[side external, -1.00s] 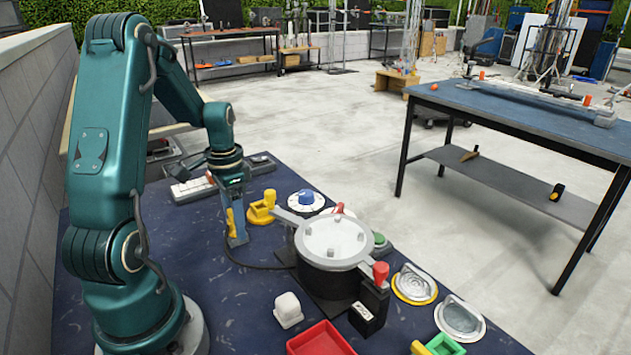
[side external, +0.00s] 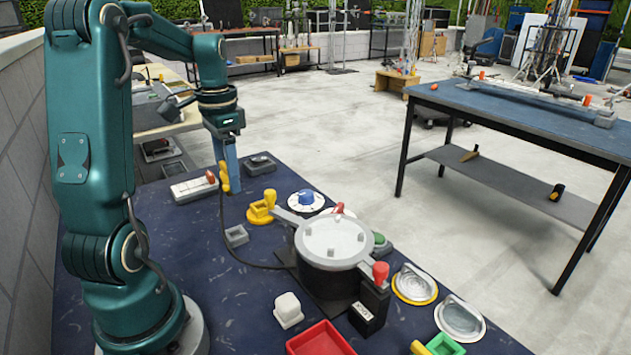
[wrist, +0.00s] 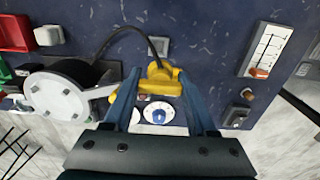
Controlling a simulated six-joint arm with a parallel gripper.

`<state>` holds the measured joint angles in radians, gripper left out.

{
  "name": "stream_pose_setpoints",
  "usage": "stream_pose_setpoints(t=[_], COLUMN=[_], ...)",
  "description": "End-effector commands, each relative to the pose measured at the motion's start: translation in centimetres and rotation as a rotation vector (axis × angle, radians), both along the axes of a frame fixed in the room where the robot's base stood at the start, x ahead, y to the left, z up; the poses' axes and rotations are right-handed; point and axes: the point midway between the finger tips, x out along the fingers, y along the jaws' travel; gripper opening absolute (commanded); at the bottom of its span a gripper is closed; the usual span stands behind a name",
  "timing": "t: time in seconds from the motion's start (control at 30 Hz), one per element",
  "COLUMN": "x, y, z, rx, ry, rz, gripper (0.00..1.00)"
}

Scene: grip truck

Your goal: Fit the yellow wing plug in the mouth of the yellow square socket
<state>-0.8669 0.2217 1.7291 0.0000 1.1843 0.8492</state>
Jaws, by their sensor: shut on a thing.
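The yellow wing plug (side external: 223,177) is held between the blue fingers of my gripper (side external: 231,178), which are shut on it above the mat. In the wrist view the plug (wrist: 158,88) spans the gap between the fingertips of my gripper (wrist: 158,82). The yellow square socket (side external: 258,215) stands on the mat, lower and to the right of my gripper in the side view, with an upright yellow post beside its mouth. In the wrist view the socket (wrist: 158,70) shows just beyond the plug, which hides part of it. Plug and socket are apart in the side view.
A small grey square socket (side external: 236,236) sits empty on the mat, nearer the camera. A blue-knobbed dial (side external: 305,200) and a lidded pot (side external: 333,250) stand to the right. A white slider box (side external: 194,188) lies left of my gripper. A dark cable runs across the mat.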

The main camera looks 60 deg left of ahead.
Motion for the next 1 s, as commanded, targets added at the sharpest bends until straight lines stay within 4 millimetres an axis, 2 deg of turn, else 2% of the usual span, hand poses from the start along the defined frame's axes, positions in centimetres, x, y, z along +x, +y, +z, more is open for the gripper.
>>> stream_pose_setpoints(t=[0.2,0.5,0.63,1.0], x=[2.9,6.9,7.6,7.6], y=[2.2,4.2,4.3,4.1], z=[1.0,-0.3,-1.1,-4.1], rx=[0.015,0.01,0.003,-0.008], ry=[-0.014,-0.011,-0.004,0.007], rz=[0.014,0.0,-0.013,-0.018], gripper=[0.0,0.0,0.0,0.0])
